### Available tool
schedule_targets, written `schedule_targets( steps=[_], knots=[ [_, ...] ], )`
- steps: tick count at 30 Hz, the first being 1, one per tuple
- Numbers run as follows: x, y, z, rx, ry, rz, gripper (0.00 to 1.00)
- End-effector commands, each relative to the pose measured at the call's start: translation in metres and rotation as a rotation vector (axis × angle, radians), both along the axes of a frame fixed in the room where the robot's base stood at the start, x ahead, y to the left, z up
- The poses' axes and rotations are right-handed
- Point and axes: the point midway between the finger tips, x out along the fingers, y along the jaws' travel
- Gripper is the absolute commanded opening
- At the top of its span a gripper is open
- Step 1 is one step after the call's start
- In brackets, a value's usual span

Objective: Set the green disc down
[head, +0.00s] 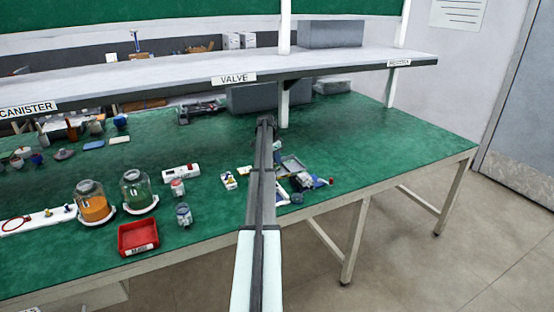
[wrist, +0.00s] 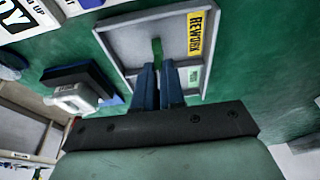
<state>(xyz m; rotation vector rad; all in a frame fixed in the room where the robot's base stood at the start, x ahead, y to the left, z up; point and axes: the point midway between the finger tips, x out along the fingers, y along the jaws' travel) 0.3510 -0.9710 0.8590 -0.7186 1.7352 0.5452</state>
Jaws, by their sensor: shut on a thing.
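My gripper (wrist: 158,72) shows in the wrist view with its two dark blue fingers close together. It is shut on the green disc (wrist: 157,48), which shows as a narrow green strip at the fingertips. The rest of the disc is hidden by the fingers. The strip appears over the grey tray (wrist: 117,46) with a yellow REWORK label. I cannot tell whether the disc touches the tray floor. In the head view my arm runs up the middle, and I cannot make out the disc there.
In the wrist view a white and grey device (wrist: 75,97) lies left of the tray. In the head view an orange-filled jar (head: 94,205), a green-filled jar (head: 137,192) and a red bin (head: 138,237) stand left of my arm. The table's right part is clear.

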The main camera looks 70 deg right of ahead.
Motion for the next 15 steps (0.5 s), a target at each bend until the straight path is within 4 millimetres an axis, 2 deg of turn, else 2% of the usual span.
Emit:
schedule_targets(
  steps=[5,6,13,15],
  knots=[
    [0.0,0.0,-0.003,0.0,0.0,0.0,0.0],
    [0.0,0.0,-0.0028,0.0,0.0,0.0,0.12],
    [0.0,0.0,-0.0025,0.0,0.0,0.0,0.34],
    [0.0,0.0,-0.0025,0.0,0.0,0.0,0.35]
  ],
)
